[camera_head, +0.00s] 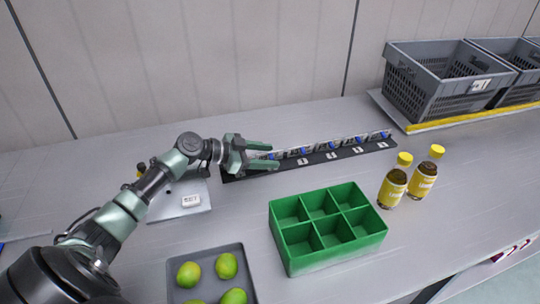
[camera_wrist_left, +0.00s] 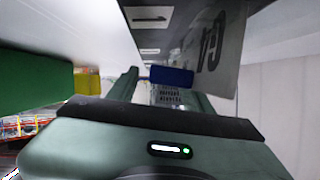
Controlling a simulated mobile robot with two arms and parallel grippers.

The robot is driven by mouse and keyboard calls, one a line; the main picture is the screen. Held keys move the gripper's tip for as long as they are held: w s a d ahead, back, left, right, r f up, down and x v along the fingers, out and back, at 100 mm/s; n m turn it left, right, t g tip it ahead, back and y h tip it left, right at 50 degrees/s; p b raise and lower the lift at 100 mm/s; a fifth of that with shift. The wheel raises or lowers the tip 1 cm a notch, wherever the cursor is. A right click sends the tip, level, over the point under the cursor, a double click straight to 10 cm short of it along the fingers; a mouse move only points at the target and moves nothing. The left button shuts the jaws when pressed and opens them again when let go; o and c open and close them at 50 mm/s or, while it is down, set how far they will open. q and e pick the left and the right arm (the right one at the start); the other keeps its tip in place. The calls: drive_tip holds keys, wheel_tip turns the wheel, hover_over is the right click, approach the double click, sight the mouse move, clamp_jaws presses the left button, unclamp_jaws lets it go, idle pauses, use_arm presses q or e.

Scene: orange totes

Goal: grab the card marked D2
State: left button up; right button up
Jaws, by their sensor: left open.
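A long black rack (camera_head: 318,158) lies along the back of the table, with white tags on its front. Several small cards with blue parts (camera_head: 347,142) stand in a row in it. My left gripper (camera_head: 278,154) is open at the rack's left end, its fingers reaching along the row. In the left wrist view a pale card (camera_wrist_left: 214,58) with dark rotated characters stands beside the right finger; I cannot read it surely. A blue piece (camera_wrist_left: 171,75) shows between the fingertips (camera_wrist_left: 165,88). I cannot tell which card is D2. My right gripper is not in view.
A green six-compartment box (camera_head: 325,262) stands in front of the rack. Two yellow-capped bottles (camera_head: 393,187) (camera_head: 424,180) stand right of it. A grey tray (camera_head: 210,254) holds green limes. Grey crates (camera_head: 440,80) stand at the back right. A light plate (camera_head: 180,211) lies below my left arm.

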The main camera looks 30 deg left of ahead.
use_arm(q)
clamp_jaws()
